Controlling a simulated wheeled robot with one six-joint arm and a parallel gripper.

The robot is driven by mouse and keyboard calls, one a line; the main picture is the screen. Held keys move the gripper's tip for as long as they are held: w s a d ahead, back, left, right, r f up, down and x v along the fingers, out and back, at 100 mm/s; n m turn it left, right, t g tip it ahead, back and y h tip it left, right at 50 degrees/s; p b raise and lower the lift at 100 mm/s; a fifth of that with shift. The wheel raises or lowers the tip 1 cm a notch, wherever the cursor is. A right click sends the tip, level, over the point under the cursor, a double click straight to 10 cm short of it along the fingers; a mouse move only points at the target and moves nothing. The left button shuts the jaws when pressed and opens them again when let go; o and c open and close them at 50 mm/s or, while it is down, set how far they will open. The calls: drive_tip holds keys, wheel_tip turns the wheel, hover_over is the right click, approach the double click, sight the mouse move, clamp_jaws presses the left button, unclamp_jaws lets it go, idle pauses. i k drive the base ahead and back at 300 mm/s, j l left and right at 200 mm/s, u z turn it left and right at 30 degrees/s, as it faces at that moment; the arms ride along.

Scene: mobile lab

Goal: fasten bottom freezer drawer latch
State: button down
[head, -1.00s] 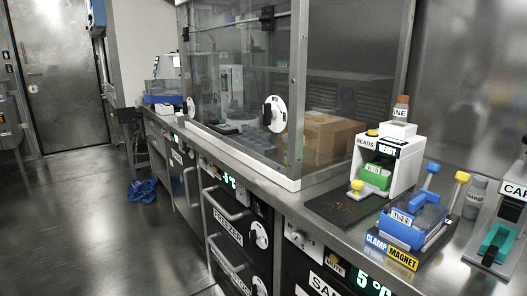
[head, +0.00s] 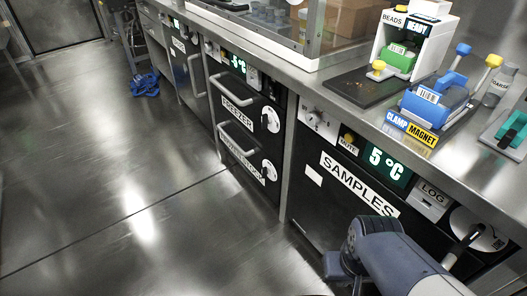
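The bottom freezer drawer is a black front with a white label and a bar handle (head: 237,145), under the upper drawer labelled FREEZER (head: 237,98). Its latch (head: 269,169) is a white round disc with a dark lever at the drawer's right side. The drawer front looks flush with the cabinet. The lever's exact angle is too small to tell. A similar latch (head: 270,119) sits on the upper drawer. My arm shows at the bottom right, in front of the SAMPLES fridge and well right of the drawers. I cannot make out my gripper's fingers.
The SAMPLES fridge (head: 310,201) stands right of the drawers, with its own round latch (head: 480,228). The counter above holds a bead dispenser (head: 413,45) and a blue clamp magnet (head: 432,98). The floor (head: 120,190) left of the drawers is clear.

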sight(265, 170)
drive_tip(key=i+j+u, duration=0.25)
drive_tip(key=i, duration=0.2)
drive_tip(key=i+j+u, duration=0.25)
drive_tip(key=i, duration=0.25)
